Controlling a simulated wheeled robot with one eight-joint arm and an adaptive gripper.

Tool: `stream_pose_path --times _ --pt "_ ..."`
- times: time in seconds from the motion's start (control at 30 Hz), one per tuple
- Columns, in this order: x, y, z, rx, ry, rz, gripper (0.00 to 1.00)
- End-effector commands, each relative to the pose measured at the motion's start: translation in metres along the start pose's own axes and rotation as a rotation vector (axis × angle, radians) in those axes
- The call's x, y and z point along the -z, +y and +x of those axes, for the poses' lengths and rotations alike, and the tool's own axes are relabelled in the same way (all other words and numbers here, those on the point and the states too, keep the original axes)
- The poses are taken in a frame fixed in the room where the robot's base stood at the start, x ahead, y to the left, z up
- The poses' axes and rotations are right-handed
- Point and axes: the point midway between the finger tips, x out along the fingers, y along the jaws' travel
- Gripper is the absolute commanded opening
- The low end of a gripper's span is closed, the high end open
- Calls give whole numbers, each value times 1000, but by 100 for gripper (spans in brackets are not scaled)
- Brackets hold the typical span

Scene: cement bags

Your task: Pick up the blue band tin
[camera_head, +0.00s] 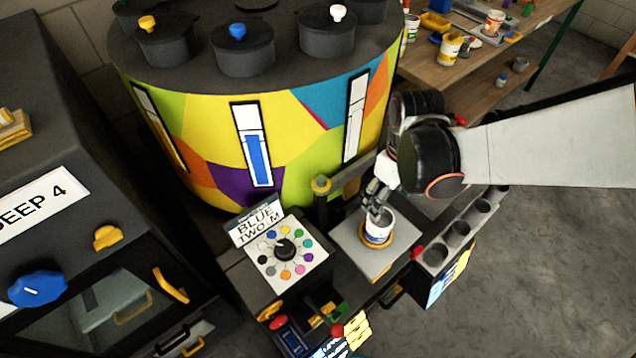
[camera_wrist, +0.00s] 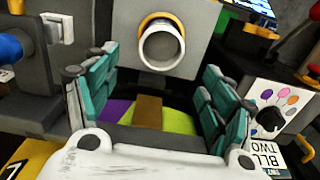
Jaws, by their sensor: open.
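The blue band tin (camera_head: 379,227) is a small white tin with a blue band. It stands upright on an orange-yellow ring on a grey platform (camera_head: 350,240). In the wrist view the tin (camera_wrist: 162,48) shows its round light rim, ahead of and roughly centred between the fingers. My gripper (camera_head: 374,203) is close to the tin's top at its upper side in the head view. In the wrist view my gripper (camera_wrist: 158,75) has its teal fingers spread wide with nothing held between them. Whether a finger touches the tin cannot be told.
A dial panel (camera_head: 285,255) with coloured dots and a "BLUE TWO_M" sign stands left of the platform. The large multicoloured drum (camera_head: 205,110) is behind. A row of grey cups (camera_head: 460,228) lies right. A cluttered wooden bench (camera_head: 470,65) is at the back right.

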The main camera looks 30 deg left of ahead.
Motion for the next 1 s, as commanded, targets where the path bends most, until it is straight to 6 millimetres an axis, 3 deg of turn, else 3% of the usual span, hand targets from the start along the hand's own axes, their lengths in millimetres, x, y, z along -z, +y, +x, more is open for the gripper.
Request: stream_pose_path --times 0.03,0.4,0.77,1.0 --pt "0 -10 5 2 -4 -20 76" --pt "2 -8 71 2 -3 -17 76" --pt "0 -5 94 2 -3 -14 76" --pt "-2 -2 129 2 -3 -15 76"
